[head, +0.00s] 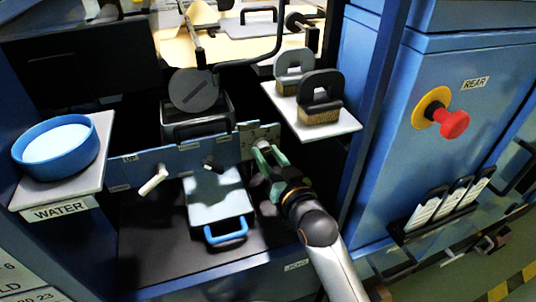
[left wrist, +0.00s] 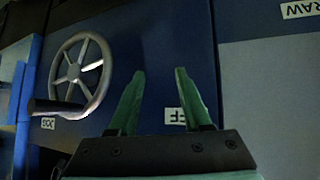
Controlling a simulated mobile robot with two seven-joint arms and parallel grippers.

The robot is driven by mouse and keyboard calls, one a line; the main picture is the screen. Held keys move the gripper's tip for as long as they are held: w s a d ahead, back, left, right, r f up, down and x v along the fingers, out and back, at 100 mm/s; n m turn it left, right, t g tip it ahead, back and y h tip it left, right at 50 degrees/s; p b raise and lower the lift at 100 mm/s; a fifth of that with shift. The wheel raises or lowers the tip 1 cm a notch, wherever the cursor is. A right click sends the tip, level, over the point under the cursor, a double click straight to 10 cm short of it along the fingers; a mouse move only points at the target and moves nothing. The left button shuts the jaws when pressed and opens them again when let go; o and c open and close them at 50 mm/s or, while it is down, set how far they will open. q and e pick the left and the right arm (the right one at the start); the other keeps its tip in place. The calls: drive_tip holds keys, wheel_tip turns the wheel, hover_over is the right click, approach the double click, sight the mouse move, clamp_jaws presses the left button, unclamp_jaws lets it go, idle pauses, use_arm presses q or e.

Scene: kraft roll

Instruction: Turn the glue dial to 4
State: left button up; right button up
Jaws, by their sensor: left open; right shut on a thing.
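The glue dial's pale plate (head: 246,137) with small markings is on the blue front panel, right of its middle. My right gripper (head: 263,152) has its green fingers at this plate and is shut on the dial's knob, which the fingers hide. The dial's setting is not readable here. My left gripper (left wrist: 154,78) shows only in the left wrist view; its green fingers are apart with nothing between them, in front of a dark blue panel.
A white lever (head: 153,182) and a black knob (head: 212,163) are on the same panel, left of the dial. Two brushes stand on a shelf (head: 345,122) above right. A blue water bowl (head: 57,147) stands at left. A handwheel (left wrist: 82,74) is near my left gripper.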

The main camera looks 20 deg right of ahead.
use_arm(q)
drive_tip(key=shift+w+r, duration=0.1)
use_arm(e)
clamp_jaws()
use_arm(q)
drive_tip(key=shift+r, duration=0.1)
use_arm(e)
drive_tip(key=n+p, duration=0.2)
drive_tip(key=p, duration=0.1)
drive_tip(key=shift+r, duration=0.3)
drive_tip(key=n+p, duration=0.3)
drive_tip(key=p, duration=0.1)
drive_tip(key=shift+r, duration=0.1)
drive_tip(key=shift+n+p, duration=0.35)
drive_tip(key=shift+n, duration=0.15)
drive_tip(key=shift+a+n+g+p, duration=0.1)
drive_tip(key=shift+n+g+p, duration=0.2)
drive_tip(key=shift+n+p, duration=0.7)
drive_tip(key=shift+n, duration=0.5)
use_arm(q)
wheel_tip(320, 180, up, 6)
drive_tip(key=a, duration=0.1)
drive_tip(key=shift+s, duration=0.4)
drive_tip(key=shift+r, duration=0.15)
use_arm(e)
drive_tip(key=shift+f+n, duration=0.2)
drive_tip(key=shift+n, duration=0.2)
